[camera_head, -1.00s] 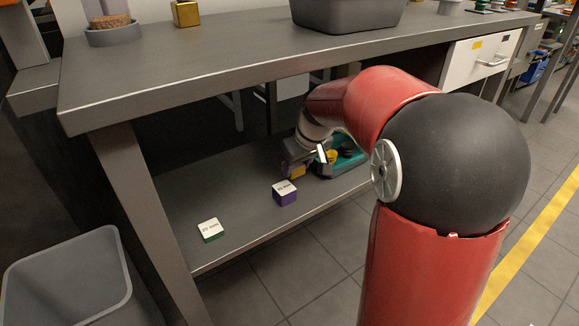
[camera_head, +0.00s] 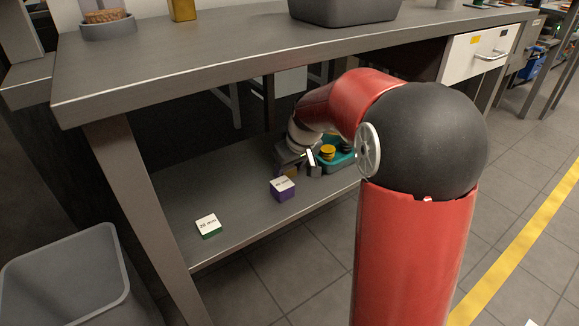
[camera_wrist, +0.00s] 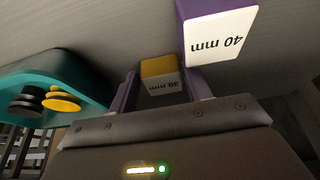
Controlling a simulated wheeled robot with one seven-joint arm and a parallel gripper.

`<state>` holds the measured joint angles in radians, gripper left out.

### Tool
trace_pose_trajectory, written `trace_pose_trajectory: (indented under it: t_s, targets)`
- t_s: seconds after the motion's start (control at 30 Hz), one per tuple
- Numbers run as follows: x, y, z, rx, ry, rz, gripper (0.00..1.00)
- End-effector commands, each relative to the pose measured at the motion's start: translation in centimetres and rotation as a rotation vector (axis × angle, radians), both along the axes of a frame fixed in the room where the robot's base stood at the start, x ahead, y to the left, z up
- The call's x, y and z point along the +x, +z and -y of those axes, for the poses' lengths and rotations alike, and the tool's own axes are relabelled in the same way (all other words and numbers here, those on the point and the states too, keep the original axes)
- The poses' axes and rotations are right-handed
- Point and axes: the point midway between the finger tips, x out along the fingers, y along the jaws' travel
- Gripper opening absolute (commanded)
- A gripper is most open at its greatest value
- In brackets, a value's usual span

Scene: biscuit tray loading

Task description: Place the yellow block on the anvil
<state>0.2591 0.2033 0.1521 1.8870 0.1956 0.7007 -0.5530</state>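The yellow block (camera_wrist: 160,68), with a white face marked 30 mm, sits on the lower shelf (camera_head: 240,215). In the head view it is mostly hidden by my gripper (camera_head: 301,163). In the wrist view my gripper (camera_wrist: 160,90) is open, its two purple-sided fingers on either side of the block's near end. Gaps show beside the block, and I cannot tell whether any finger touches it. I cannot surely recognise an anvil; a gold block-like thing (camera_head: 183,10) stands on the bench top.
A purple block (camera_head: 282,188) marked 40 mm is close beside my gripper, also in the wrist view (camera_wrist: 218,38). A green-sided block (camera_head: 208,225) lies farther left. A teal tray (camera_wrist: 60,70) with black and yellow pieces is opposite. The bench top (camera_head: 215,55) overhangs the shelf.

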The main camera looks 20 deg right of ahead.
Motion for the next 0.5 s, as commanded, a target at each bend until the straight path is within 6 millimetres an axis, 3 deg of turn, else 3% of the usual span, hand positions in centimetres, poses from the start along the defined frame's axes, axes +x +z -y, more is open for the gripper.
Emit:
trace_pose_trajectory:
  t_s: [0.1,0.37,0.5]
  targets:
    - [0.0,0.0,0.0,0.001,0.000,-0.001,0.62]
    - [0.0,0.1,0.0,0.000,0.000,-0.001,0.62]
    - [-0.2,1.1,0.1,0.000,0.000,0.002,0.62]
